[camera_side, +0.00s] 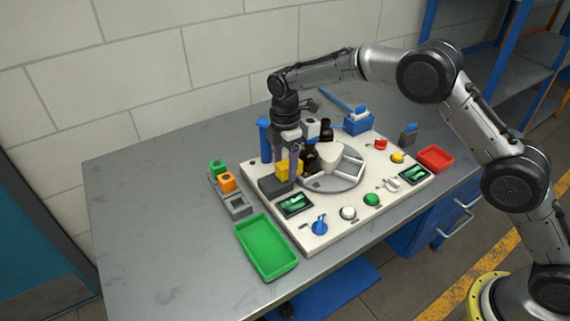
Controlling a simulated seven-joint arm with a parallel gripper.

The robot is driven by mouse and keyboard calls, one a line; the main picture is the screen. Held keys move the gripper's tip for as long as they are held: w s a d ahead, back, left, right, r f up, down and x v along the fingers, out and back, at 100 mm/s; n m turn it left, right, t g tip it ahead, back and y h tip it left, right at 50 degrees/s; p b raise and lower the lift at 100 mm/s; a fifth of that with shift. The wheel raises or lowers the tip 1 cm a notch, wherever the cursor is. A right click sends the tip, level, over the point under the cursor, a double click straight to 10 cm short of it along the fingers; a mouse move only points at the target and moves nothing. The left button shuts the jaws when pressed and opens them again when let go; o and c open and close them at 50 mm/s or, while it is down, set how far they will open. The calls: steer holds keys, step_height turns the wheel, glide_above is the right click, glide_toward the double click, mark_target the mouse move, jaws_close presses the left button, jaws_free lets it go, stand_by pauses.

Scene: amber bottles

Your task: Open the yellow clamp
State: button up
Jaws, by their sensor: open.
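The yellow clamp (283,172) appears as a small yellow block beside a dark grey block (274,187), on the left part of the white panel (318,233). My gripper (289,158) points down just above and around the clamp's upper part. The jaws are open. I cannot tell whether a finger touches the clamp, or whether the clamp itself is open or shut. An amber bottle (309,158) stands close to the right of the clamp, partly hidden by my gripper. Another amber bottle (326,130) stands farther back.
A blue post (265,141) stands close to my gripper's left. A grey-white round carousel (345,182) is to the right. The panel's front carries buttons and a blue knob (319,226). A green tray (266,246) and a red tray (435,157) flank the panel. The table's left is clear.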

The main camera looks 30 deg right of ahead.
steer(key=shift+f, duration=0.25)
jaws_close()
stand_by(1.4)
